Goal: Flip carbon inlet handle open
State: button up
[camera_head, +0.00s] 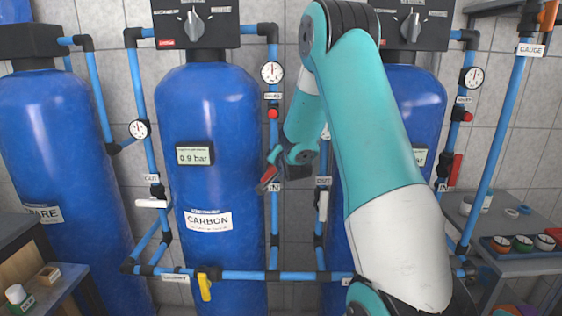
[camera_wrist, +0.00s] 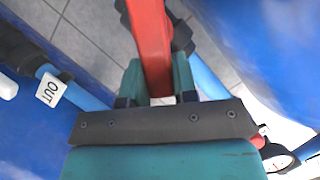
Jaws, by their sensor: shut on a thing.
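The red carbon inlet handle (camera_head: 267,178) sits by the IN label on the blue pipe right of the CARBON tank (camera_head: 207,190). It appears tilted, its lower end pointing down and left. My gripper (camera_head: 277,165) is at the handle, partly covering it and the valve. In the wrist view the red handle (camera_wrist: 150,45) runs between the two teal fingers (camera_wrist: 157,85) and is held there. The gripper is shut on it. The valve body is partly hidden behind the handle.
The OUT pipe with its label (camera_wrist: 51,90) lies left in the wrist view. A pressure gauge (camera_head: 272,72) and a red knob (camera_head: 273,114) sit above on the inlet pipe. A yellow handle (camera_head: 204,286) is on the lower pipe. My arm hides much of the right tank (camera_head: 420,110).

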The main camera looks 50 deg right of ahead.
jog(key=o, duration=0.9)
jog(key=shift+b+v, duration=4.5)
jog(key=shift+v, duration=4.2)
